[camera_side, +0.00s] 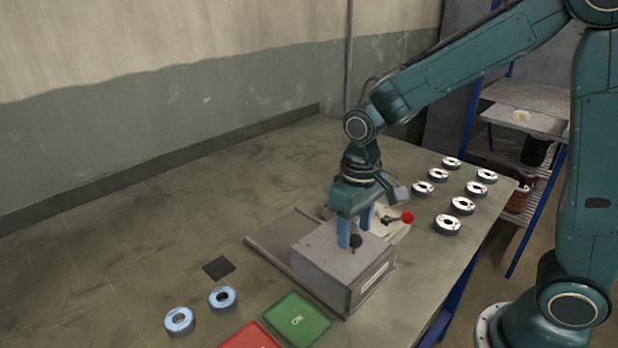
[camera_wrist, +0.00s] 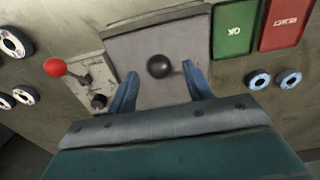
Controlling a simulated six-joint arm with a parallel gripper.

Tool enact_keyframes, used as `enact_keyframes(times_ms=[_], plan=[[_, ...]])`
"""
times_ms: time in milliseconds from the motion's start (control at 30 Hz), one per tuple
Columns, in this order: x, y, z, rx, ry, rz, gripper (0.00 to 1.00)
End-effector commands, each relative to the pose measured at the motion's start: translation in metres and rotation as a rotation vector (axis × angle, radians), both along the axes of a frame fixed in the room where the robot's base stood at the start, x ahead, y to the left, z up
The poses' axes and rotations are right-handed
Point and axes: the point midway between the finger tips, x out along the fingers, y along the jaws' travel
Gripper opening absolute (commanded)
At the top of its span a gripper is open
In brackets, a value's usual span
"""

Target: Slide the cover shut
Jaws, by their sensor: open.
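The cover (camera_side: 335,252) is a grey metal box-like piece with a black ball knob (camera_side: 355,241) on top. It sits on a flat base plate (camera_side: 284,238) that shows to its left in the side view. My gripper (camera_side: 355,228) points down over the cover, with its blue fingers apart near the knob. In the wrist view the cover (camera_wrist: 140,45) lies below my gripper (camera_wrist: 160,88). The knob (camera_wrist: 160,66) stands between and slightly beyond the fingertips, with gaps on both sides. What lies under the cover is hidden.
A red-knobbed lever (camera_side: 407,217) stands beside the cover. Two blue-rimmed discs (camera_side: 222,299), a dark square (camera_side: 218,268), a green OK tray (camera_side: 297,318) and a red tray (camera_side: 250,337) lie in front. The left tabletop is clear.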

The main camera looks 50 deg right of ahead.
Motion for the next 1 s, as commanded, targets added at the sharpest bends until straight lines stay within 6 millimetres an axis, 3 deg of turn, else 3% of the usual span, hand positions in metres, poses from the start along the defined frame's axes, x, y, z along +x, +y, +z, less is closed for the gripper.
enact_keyframes(times_ms=[700,1000], plan=[[0.000,0.000,0.060,0.000,-0.001,0.000,0.51],[0.000,0.000,0.064,0.000,0.000,0.000,0.51]])
